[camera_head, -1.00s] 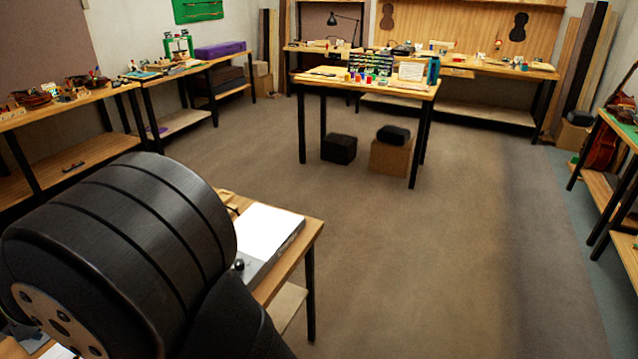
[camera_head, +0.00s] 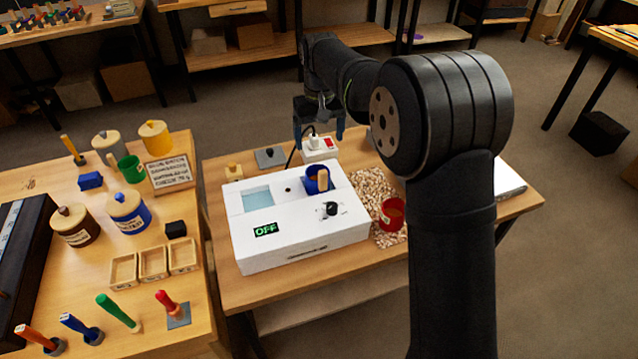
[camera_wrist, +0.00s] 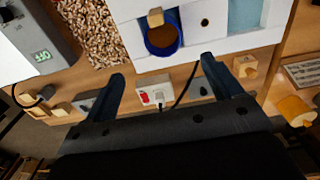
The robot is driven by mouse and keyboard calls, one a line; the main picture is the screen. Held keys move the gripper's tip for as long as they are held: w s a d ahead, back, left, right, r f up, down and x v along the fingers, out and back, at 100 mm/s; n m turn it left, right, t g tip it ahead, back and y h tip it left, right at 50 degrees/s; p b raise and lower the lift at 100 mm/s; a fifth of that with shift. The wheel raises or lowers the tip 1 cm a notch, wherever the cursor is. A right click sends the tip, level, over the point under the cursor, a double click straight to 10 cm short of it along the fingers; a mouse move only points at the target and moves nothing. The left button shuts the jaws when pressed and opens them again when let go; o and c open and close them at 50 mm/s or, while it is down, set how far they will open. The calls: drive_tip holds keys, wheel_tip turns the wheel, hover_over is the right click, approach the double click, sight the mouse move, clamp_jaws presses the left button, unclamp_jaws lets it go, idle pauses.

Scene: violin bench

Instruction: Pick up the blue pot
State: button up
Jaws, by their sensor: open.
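The blue pot (camera_head: 312,185) sits in an opening of the white heater box (camera_head: 290,248), with brown contents and a wooden stick or handle at its rim. It also shows in the wrist view (camera_wrist: 152,47), at the top middle beyond my fingertips. My gripper (camera_head: 320,140) is behind the box, near the power strip (camera_head: 319,155). In the wrist view my gripper (camera_wrist: 162,72) is open with nothing between its fingers. It is apart from the pot. A lidded blue jar (camera_head: 127,222) stands on the left table.
A red pot (camera_head: 391,214) stands on a patch of wood-chip-like pieces (camera_head: 370,185) right of the box. Small blocks and a grey plate (camera_head: 268,158) lie behind the box. The left table holds jars, brushes and small trays (camera_head: 152,262). A cable runs by the power strip.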

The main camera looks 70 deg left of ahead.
sight(319, 175)
drive_tip(key=shift+s+d+f, duration=0.1)
drive_tip(key=shift+d+f, duration=0.05)
drive_tip(key=shift+f, duration=3.1)
drive_tip(key=shift+s+d+f, duration=0.1)
drive_tip(key=shift+f, duration=3.15)
drive_tip(key=c, duration=1.2)
drive_tip(key=shift+o, duration=0.2)
drive_tip(key=shift+r, duration=0.15)
